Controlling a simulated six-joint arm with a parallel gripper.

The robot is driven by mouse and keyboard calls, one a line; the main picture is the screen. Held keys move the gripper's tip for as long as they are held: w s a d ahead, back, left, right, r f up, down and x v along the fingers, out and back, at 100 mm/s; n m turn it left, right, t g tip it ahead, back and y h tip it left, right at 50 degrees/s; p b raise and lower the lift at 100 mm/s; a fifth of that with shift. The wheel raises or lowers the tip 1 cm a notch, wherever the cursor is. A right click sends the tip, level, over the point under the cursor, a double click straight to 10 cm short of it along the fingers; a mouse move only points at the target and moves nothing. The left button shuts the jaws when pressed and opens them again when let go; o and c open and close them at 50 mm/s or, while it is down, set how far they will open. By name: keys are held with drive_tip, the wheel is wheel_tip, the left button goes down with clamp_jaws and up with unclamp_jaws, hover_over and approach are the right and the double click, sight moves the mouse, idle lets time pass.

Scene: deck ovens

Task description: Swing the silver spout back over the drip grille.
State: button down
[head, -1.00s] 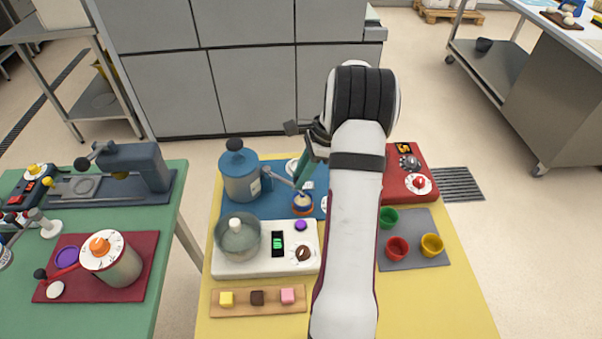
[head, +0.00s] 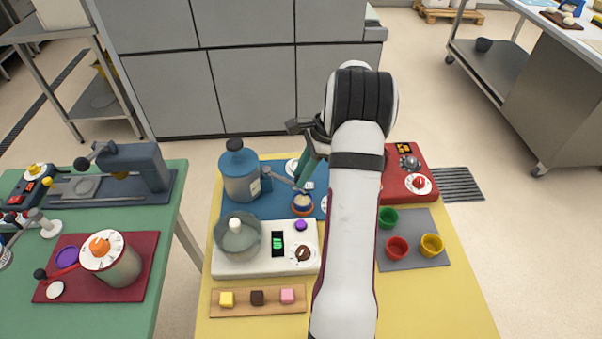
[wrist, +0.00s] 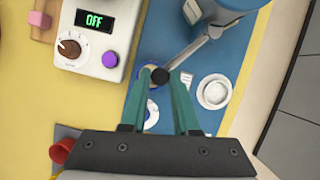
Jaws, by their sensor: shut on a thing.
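The silver spout (head: 281,179) reaches out from the lower side of a blue canister (head: 241,176) on the blue mat. In the wrist view the spout (wrist: 188,52) runs down-left to a black knob (wrist: 159,76) at its end. My gripper (wrist: 160,75) is shut on this knob, with one green finger on each side. In the head view my gripper (head: 299,184) is above the blue mat, right of the canister. I cannot clearly make out the drip grille; my fingers hide part of this area.
A white round dish (wrist: 214,92) is right of my fingers in the wrist view. A red device (head: 405,187) and coloured cups (head: 397,248) are to the right, beyond my arm.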

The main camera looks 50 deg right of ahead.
drive_tip(key=w+d+n+g, duration=0.2)
drive_tip(key=w+d+n, duration=0.1)
drive_tip(key=d+n, duration=0.2)
drive_tip(key=shift+d+n+g+y, duration=0.25)
drive_tip(key=shift+n+g+y, duration=0.05)
drive_tip(key=shift+n, duration=0.7)
drive_tip(key=shift+w, duration=0.1)
drive_tip(key=c, duration=0.7)
unclamp_jaws()
